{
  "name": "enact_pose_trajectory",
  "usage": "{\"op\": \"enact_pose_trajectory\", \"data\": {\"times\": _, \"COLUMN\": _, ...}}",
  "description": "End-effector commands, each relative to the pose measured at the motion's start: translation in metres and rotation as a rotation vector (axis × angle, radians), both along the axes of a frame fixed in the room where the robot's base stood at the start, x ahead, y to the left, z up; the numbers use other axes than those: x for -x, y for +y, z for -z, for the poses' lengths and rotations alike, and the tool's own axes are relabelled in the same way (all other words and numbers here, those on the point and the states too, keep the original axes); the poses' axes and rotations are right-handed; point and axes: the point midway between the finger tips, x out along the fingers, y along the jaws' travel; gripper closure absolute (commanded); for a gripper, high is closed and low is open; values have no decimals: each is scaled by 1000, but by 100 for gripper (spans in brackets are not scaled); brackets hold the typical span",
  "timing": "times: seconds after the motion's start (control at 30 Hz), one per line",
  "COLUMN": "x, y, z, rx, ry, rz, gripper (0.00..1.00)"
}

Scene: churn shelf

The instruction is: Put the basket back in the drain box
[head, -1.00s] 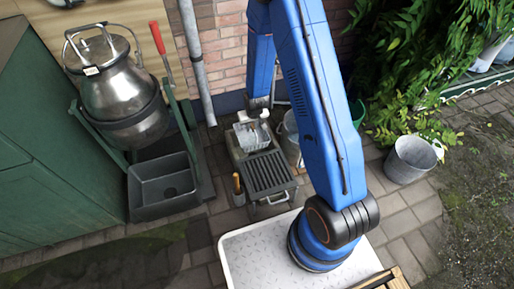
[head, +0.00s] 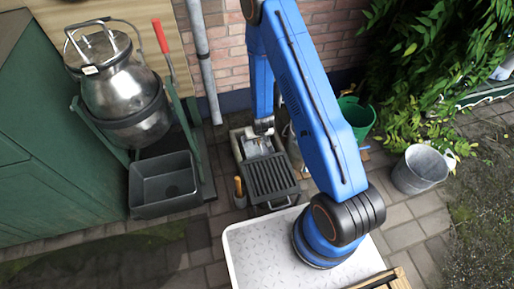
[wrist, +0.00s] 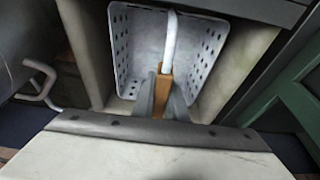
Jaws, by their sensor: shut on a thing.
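The basket (head: 255,147) is pale and perforated, and shows in the far, open part of the drain box (head: 235,146). In the wrist view the basket (wrist: 130,50) sits between the pale walls of the box (wrist: 82,45), with its white handle (wrist: 170,42) running up towards me. My gripper (wrist: 163,92) is shut on the handle, with an orange-brown piece between the fingers. In the head view my gripper (head: 262,127) is right above the basket. Whether the basket touches the box floor is hidden.
A dark slatted grate (head: 270,176) covers the near part of the box. A wooden-handled tool (head: 239,188) stands at its left. A steel churn (head: 120,85) on a green stand and a dark sink (head: 165,184) are further left. A green bucket (head: 357,117) and a metal bucket (head: 414,170) stand right.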

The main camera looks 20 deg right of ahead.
Motion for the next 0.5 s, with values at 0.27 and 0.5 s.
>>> {"op": "enact_pose_trajectory", "data": {"times": 0.27, "x": -1, "y": 0, "z": 23, "rx": 0, "ry": -1, "rz": 1, "gripper": 100}}
{"op": "enact_pose_trajectory", "data": {"times": 0.5, "x": 0, "y": 0, "z": 40, "rx": 0, "ry": 0, "rz": 0, "gripper": 100}}
